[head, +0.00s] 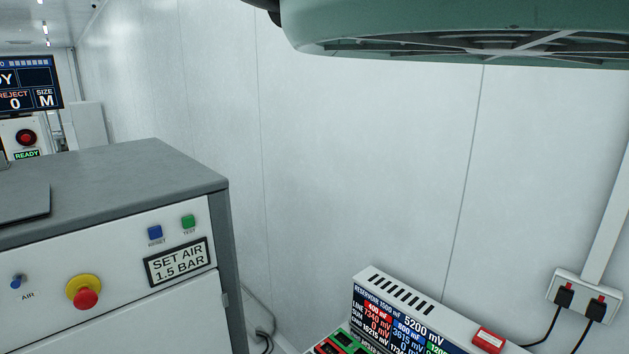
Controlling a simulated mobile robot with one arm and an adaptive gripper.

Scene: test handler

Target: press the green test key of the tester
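A green key (188,221) marked TEST sits on the upper right of a white front panel (120,235) in the head view. The panel belongs to a grey-topped cabinet at the left. A blue key (155,232), its label apparently RESET, sits just left of the green key. The green key is unobstructed; I cannot tell whether it is pressed in. My gripper is not in this view, so its place relative to the key does not show.
A red-and-yellow stop button (84,292) and a small blue AIR control (18,282) share the panel. A display unit (400,290) stands lower right, cut off below. A teal grilled body (400,25) hangs across the top. A socket strip (583,296) is on the right wall.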

